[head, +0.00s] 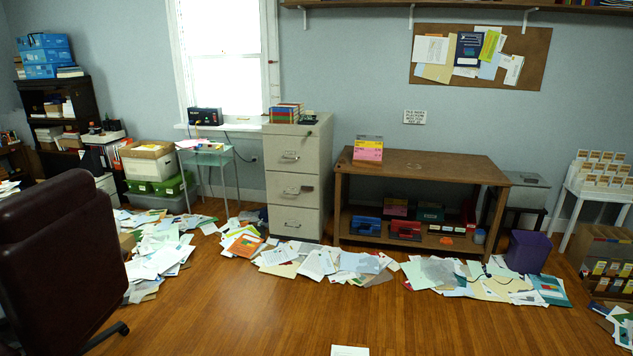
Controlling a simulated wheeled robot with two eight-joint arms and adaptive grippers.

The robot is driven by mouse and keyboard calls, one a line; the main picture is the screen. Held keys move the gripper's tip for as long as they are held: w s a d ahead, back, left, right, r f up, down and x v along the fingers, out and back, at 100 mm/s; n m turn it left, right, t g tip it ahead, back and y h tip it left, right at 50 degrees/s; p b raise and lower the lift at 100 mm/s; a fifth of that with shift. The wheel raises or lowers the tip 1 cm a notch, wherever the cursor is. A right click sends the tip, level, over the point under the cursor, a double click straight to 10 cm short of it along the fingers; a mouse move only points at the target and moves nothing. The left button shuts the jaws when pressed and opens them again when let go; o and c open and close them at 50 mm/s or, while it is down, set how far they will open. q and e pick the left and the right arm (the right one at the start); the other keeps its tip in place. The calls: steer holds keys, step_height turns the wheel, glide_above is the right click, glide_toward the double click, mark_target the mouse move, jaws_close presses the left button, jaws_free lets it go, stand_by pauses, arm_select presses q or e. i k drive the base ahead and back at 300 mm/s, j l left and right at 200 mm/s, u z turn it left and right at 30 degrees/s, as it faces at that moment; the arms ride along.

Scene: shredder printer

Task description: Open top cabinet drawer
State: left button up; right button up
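A beige filing cabinet (294,175) stands against the back wall, just left of the wooden table. It has three stacked drawers, each with a metal handle. The top drawer (292,154) looks shut, flush with the drawers below; its handle (290,156) is at the middle of its front. Several books (286,112) lie on top of the cabinet. Neither of my grippers shows in the head view.
Loose papers (300,260) cover the floor in front of the cabinet. A dark office chair (62,265) fills the left foreground. A wooden table (430,167) stands right of the cabinet, a small glass table (208,158) left. The wooden floor (330,318) in front is mostly clear.

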mark_target(294, 153)
steer(key=i+u, duration=0.35)
steer(key=i, duration=2.05)
